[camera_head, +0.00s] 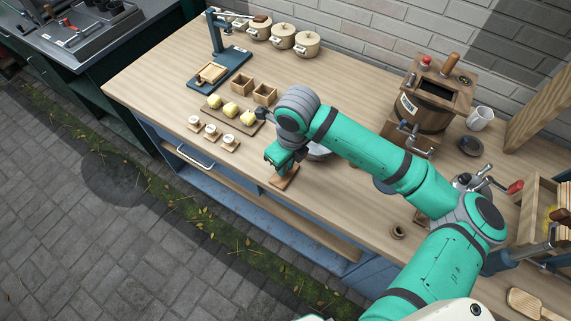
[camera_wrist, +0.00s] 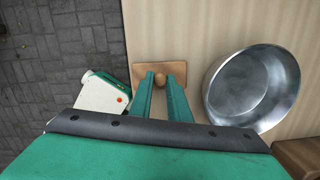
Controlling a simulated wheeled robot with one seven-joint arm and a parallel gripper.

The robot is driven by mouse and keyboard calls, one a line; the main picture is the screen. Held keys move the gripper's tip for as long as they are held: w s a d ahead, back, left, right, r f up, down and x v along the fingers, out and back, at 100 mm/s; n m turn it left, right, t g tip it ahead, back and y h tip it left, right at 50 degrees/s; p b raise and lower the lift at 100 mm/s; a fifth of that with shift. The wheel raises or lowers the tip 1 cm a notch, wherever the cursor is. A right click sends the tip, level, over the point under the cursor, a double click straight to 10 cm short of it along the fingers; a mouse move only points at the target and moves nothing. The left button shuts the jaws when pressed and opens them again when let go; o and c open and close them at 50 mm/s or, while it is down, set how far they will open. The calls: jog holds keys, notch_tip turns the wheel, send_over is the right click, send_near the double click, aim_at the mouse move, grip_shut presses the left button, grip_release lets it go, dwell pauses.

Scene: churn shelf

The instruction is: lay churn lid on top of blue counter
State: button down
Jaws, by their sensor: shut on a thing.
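The churn lid (camera_head: 286,178) is a small brown wooden rectangle with a round knob. In the wrist view the lid (camera_wrist: 178,71) shows flat below my fingers, its knob between the fingertips. My gripper (camera_head: 281,165), also in the wrist view (camera_wrist: 160,76), is shut on the knob. The lid is level at the front edge of the blue counter (camera_head: 330,205), which has a light wooden top and blue front. I cannot tell whether the lid touches the top. The wooden churn (camera_head: 425,112) stands open at the back right.
A metal bowl (camera_wrist: 252,88) sits just right of the lid. Left of my gripper are yellow lumps on a board (camera_head: 231,111), small jars (camera_head: 212,132) and wooden boxes (camera_head: 264,94). Lidded pots (camera_head: 282,37) stand along the wall.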

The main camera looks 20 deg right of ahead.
jog(key=shift+f, duration=0.1)
jog(key=c, duration=1.7)
grip_release()
jog(key=shift+o, duration=0.2)
